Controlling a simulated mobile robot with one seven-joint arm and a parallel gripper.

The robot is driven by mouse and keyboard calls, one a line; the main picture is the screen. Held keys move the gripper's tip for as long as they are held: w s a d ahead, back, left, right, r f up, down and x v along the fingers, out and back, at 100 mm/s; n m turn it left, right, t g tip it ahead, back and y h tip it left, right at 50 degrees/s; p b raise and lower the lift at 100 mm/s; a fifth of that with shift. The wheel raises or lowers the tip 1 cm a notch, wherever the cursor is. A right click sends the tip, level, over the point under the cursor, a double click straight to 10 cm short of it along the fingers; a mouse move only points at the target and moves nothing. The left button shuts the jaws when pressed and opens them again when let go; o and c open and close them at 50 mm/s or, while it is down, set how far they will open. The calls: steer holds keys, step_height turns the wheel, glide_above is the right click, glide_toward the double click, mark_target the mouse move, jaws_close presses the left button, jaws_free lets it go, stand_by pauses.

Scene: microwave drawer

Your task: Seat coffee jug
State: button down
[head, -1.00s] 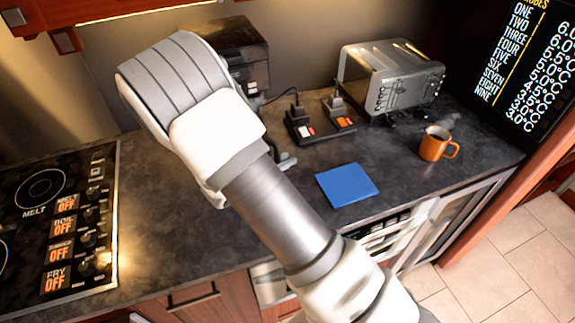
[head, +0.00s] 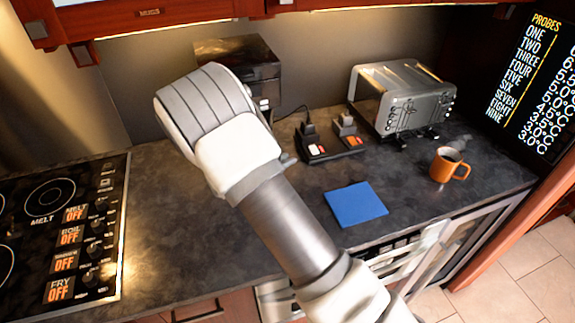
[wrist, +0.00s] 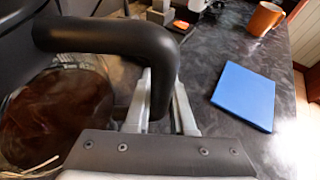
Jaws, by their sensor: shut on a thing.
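The coffee jug (wrist: 60,105) shows at the left of the wrist view as a clear vessel with dark brown coffee in it, under a dark rim. Its thick black handle (wrist: 110,38) bends down between my gripper fingers. My gripper (wrist: 166,100) is shut on this handle. In the head view my arm hides the jug and the fingers. A black coffee machine (head: 238,62) stands against the back wall, partly behind my wrist. I cannot tell how far the jug is from it, or whether it touches the counter.
A blue square mat (head: 356,204) lies on the dark counter (head: 180,245). An orange mug (head: 446,168), a silver toaster (head: 402,98) and a black base with two plugs (head: 340,145) stand to the right. The stove (head: 62,235) is at left. Cabinets (head: 180,15) hang above.

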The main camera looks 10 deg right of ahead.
steer(key=w+a+b, duration=0.1)
steer(key=w, duration=0.6)
steer(key=shift+a, duration=0.2)
steer(key=shift+r, duration=0.15)
steer(key=shift+f+b, duration=0.2)
steer(key=shift+b, duration=0.3)
stand_by(1.1)
steer(key=shift+f, duration=0.3)
steer(key=shift+f+b, duration=0.25)
steer(key=shift+b, duration=0.5)
stand_by(0.7)
